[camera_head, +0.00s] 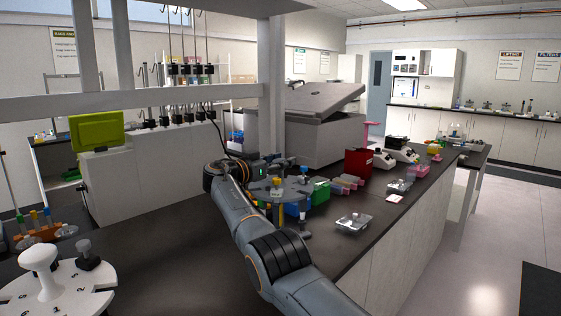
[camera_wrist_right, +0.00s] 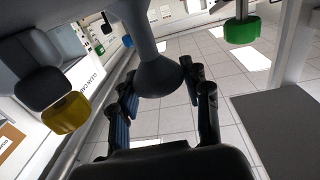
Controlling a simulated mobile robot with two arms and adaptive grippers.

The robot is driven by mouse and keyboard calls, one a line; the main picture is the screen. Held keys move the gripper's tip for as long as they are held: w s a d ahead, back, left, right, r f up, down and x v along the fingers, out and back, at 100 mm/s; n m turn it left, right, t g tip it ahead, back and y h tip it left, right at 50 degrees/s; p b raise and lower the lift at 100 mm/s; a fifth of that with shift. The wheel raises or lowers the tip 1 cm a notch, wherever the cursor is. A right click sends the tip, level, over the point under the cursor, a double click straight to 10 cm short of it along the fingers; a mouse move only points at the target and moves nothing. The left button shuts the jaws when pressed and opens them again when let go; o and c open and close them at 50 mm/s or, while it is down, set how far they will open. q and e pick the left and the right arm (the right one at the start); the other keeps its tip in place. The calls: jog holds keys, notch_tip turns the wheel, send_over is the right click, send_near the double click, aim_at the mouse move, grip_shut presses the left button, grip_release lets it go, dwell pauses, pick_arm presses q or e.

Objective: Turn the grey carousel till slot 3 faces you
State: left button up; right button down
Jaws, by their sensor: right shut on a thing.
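The grey carousel (camera_head: 262,187) stands on the dark bench, with coloured-cap parts around it: blue, yellow and green ones show. My right gripper (camera_head: 270,170) reaches over it from the left side of the disc. In the right wrist view, my right gripper's fingers (camera_wrist_right: 160,88) close around the flared end of a grey handle (camera_wrist_right: 158,72), which I take to be the carousel's. A yellow cap (camera_wrist_right: 65,113) and a green cap (camera_wrist_right: 242,31) hang to either side there. Slot numbers on the grey carousel are not readable. My left gripper is out of view.
A white carousel (camera_head: 22,293) with a white knob stands at the front left. The bench's front middle is clear.

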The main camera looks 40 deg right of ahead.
jog(key=c, duration=0.6)
grip_release()
jog(key=shift+d, duration=0.1)
jog(key=a, duration=1.2)
jog(key=shift+s, duration=0.15)
